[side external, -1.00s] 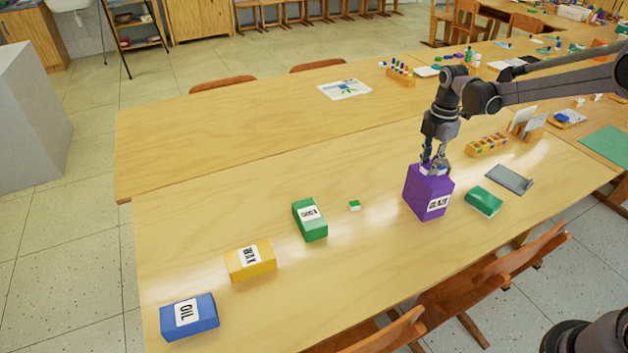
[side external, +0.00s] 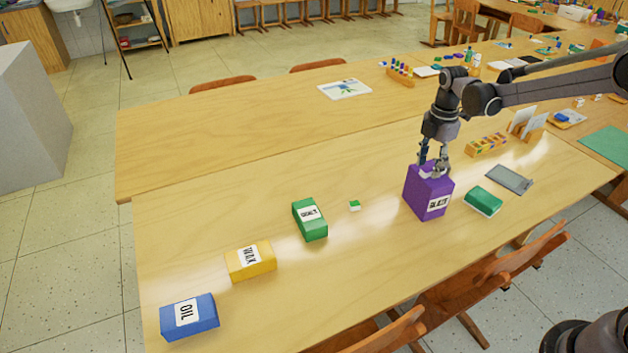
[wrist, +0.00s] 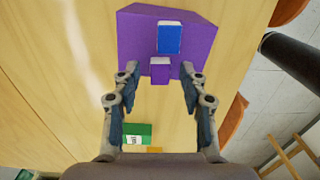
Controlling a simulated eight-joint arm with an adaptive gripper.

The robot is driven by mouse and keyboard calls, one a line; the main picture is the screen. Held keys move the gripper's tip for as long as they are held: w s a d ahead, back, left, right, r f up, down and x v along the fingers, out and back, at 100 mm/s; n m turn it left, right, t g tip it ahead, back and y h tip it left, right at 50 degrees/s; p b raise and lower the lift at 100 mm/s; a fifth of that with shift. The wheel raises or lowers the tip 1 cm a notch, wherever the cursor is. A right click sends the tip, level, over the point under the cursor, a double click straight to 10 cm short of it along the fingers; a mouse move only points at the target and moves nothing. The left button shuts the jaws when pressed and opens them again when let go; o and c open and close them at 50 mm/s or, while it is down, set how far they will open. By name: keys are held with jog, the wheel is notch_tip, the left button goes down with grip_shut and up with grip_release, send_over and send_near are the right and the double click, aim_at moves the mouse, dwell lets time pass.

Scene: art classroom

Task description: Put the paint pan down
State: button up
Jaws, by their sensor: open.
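My gripper (side external: 434,168) points down over the top of a purple box (side external: 417,194) with a white label, on the near table. In the wrist view its two fingers (wrist: 160,68) are spread apart. Between them, with gaps on both sides, is a small purple block with a white edge (wrist: 160,74), which looks like a paint pan. It appears to rest on the purple box (wrist: 137,32). A blue piece with a white edge (wrist: 169,38) shows beside it on the box top. In the side view the fingers hide most of the pan.
Left of the purple box are a small green block (side external: 354,205), a green box (side external: 309,222), a yellow WAX box (side external: 250,261) and a blue OIL box (side external: 188,316). A green block (side external: 482,201) and grey tray (side external: 508,179) lie to the right. Bare table (side external: 330,260) lies in front.

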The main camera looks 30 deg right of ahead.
aim_at(428, 169)
notch_tip(428, 169, up, 11)
jog(key=s+a+r+m+t, duration=0.3)
jog(key=s+a+r+m, duration=0.25)
jog(key=s+m, duration=0.3)
jog(key=s+a+f+m+t, duration=0.2)
jog(key=s+m, duration=0.2)
jog(key=s, duration=0.2)
jog(key=s+a+f+m+t, duration=0.2)
jog(key=s+f+m, duration=0.1)
jog(key=s+m, duration=0.2)
jog(key=shift+s+a+f, duration=0.25)
jog(key=shift+s+f, duration=0.05)
jog(key=shift+s, duration=0.6)
